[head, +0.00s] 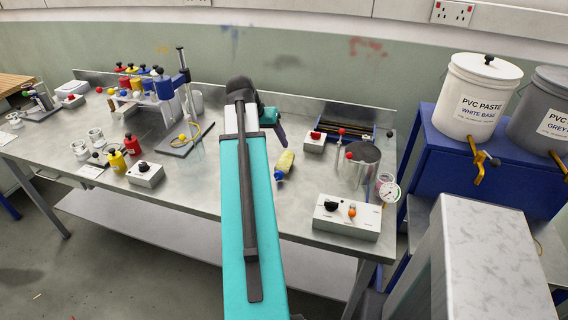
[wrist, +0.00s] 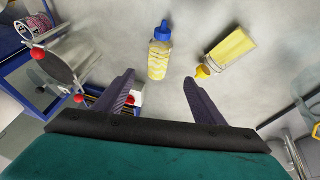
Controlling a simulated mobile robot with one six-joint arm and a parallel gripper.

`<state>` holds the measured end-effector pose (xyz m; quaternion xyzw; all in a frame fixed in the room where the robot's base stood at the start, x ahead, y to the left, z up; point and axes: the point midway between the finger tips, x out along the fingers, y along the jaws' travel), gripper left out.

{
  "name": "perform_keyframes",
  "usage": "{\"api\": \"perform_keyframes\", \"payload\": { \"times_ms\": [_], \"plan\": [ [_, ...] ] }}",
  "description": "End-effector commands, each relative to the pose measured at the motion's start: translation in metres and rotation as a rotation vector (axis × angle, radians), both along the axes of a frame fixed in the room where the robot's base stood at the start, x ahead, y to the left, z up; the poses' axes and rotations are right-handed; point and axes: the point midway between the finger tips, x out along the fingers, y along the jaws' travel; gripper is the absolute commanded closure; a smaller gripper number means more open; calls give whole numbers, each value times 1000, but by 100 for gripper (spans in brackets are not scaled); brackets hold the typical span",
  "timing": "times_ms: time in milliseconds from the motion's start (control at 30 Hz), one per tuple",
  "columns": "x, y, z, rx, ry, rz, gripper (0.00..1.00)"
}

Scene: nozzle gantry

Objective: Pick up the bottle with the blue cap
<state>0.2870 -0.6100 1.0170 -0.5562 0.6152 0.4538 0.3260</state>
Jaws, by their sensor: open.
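The bottle with the blue cap (wrist: 160,58) has a yellow patterned body and lies on the grey bench in the wrist view, cap pointing to the top of the picture. In the head view a yellow bottle with a blue end (head: 285,163) lies on the bench just right of my arm. My gripper (wrist: 160,77) is open, and the bottle's base end shows in line with the gap between its fingers. Nothing is held. In the head view my gripper (head: 278,130) is partly hidden by my own arm, above and behind the bottle.
In the wrist view a yellow item with a yellow tip (wrist: 232,48) lies right of the bottle. Bare bench surrounds the bottle.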

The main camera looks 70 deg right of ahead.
Motion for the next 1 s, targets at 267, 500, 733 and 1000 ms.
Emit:
{"api": "perform_keyframes", "payload": {
  "times_ms": [267,500,733,1000],
  "plan": [
    [-3,-8,-21,2,1,1,37],
    [-7,-17,-42,2,1,1,37],
    [-10,-26,-62,1,0,2,37],
    [-12,-31,-74,0,-1,4,37]
  ]
}}
